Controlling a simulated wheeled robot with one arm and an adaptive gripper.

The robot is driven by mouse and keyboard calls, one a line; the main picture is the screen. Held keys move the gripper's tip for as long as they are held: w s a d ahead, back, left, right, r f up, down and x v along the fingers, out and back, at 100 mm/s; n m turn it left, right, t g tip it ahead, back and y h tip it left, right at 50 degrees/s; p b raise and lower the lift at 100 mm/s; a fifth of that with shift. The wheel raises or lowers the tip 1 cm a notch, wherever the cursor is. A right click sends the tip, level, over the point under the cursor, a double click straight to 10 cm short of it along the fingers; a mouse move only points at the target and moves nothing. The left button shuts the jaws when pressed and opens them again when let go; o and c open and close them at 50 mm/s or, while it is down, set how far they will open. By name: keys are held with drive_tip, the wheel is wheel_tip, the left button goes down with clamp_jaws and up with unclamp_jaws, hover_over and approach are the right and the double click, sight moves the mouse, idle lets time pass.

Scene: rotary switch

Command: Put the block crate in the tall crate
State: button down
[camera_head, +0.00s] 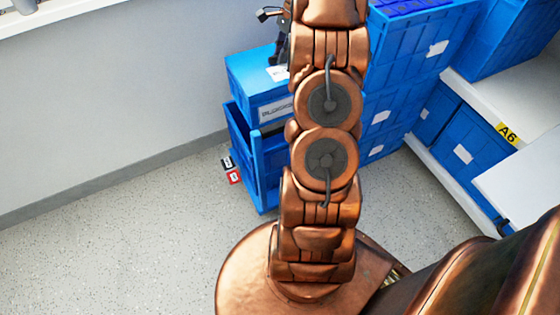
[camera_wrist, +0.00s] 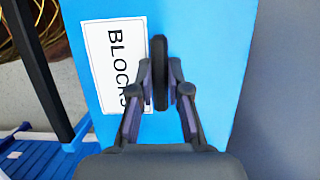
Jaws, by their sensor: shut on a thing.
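The block crate (camera_head: 246,78) is a blue box in the head view, left of my arm. A white label reading BLOCKS shows on it in the wrist view (camera_wrist: 215,60). My gripper (camera_wrist: 160,82) is shut on a black upright handle-like piece (camera_wrist: 159,50) in front of the blue face, beside the label. In the head view the dark gripper (camera_head: 279,58) is partly hidden by my arm. An open-fronted blue crate (camera_head: 243,150) stands directly below the block crate. I cannot tell for certain whether it is the tall crate.
Stacked blue crates (camera_head: 390,85) stand right of my arm. White shelves (camera_head: 450,175) with blue bins (camera_head: 465,148) are farther right. Small red and black items (camera_head: 231,171) are by the open crate. The floor (camera_head: 130,235) at left is clear, up to a grey wall (camera_head: 110,100).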

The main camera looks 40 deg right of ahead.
wheel_tip(320, 180, down, 35)
drive_tip(key=b, duration=1.4)
drive_tip(key=shift+f, duration=0.15)
drive_tip(key=c, duration=1.1)
unclamp_jaws()
drive_tip(key=shift+f, duration=0.1)
drive_tip(key=shift+c, duration=0.2)
drive_tip(key=p+v, duration=0.4)
drive_tip(key=v, duration=0.8)
